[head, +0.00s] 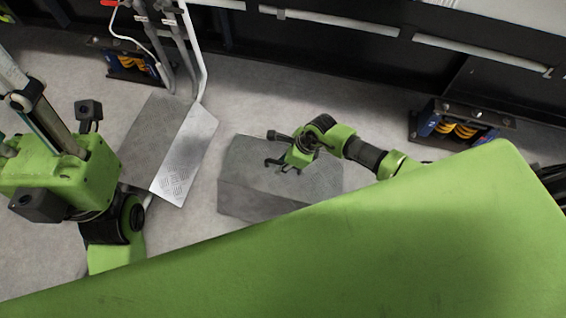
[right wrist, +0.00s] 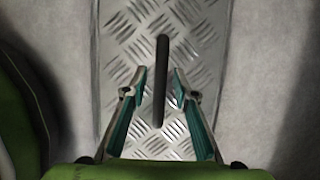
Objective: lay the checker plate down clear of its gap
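In the head view, a grey checker plate (head: 322,178) lies in the middle of the floor, with a darker grey face (head: 255,201) along its near side. My right gripper (head: 283,166) is over this plate. In the right wrist view, patterned metal plate (right wrist: 205,28) runs between grey surfaces, and a dark bar handle (right wrist: 161,75) stands out from it. The gripper's fingers (right wrist: 158,92) are open on both sides of the bar, with space visible each side. I cannot tell whether the plate is seated. My left arm is at the left; its gripper does not show.
A brighter metal plate (head: 186,155) lies at the left beside a darker grey panel (head: 149,129). Pipes (head: 180,45) stand behind it. Blue mounts with yellow coils are at the back left (head: 131,64) and right (head: 458,127). Bare floor (head: 245,95) lies behind the middle plate.

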